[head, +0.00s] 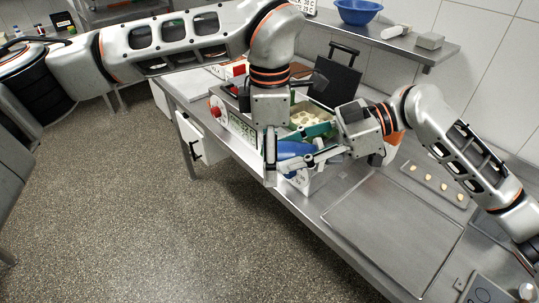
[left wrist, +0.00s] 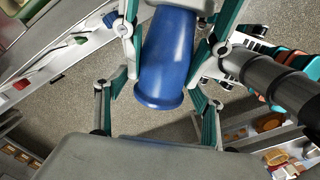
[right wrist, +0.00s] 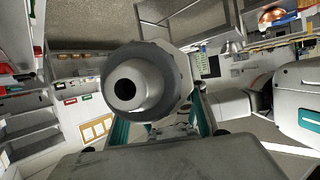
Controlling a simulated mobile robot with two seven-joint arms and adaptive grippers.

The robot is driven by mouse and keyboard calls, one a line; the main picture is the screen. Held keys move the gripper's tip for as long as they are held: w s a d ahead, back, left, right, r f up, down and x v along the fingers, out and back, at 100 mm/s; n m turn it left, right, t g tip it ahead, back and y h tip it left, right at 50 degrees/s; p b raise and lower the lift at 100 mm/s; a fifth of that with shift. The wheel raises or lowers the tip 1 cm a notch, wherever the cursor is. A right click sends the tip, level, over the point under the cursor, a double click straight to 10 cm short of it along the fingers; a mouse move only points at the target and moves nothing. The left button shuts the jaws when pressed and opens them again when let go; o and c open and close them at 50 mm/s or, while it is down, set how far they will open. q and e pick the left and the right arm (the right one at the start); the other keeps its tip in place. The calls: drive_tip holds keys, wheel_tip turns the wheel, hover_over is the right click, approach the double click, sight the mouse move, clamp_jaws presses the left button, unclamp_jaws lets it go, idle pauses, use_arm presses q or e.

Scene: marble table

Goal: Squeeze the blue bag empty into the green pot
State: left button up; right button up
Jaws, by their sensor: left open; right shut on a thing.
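The blue bag (head: 293,150) shows in the head view between my two grippers. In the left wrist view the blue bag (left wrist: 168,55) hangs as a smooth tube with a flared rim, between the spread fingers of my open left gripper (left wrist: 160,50). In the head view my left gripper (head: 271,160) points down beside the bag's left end. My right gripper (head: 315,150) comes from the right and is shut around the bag. A grey round part with a dark hole (right wrist: 135,85) blocks most of its wrist view. I cannot surely make out the green pot.
A white device with a red knob and green digits (head: 238,122) and a box of pale pieces (head: 313,115) stand close behind the grippers. The steel tabletop (head: 395,228) in front is mostly clear.

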use_arm(q)
wheel_tip(320, 180, up, 12)
drive_tip(key=shift+f, duration=0.1)
drive_tip(key=shift+a, duration=0.15)
drive_tip(key=a+f, duration=0.5)
drive_tip(key=a, duration=0.5)
wheel_tip(320, 180, down, 12)
drive_tip(key=shift+r, duration=0.15)
use_arm(e)
drive_tip(key=f+x, duration=0.1)
drive_tip(key=x, duration=1)
drive_tip(key=shift+w, duration=0.4)
drive_tip(key=shift+a, duration=0.1)
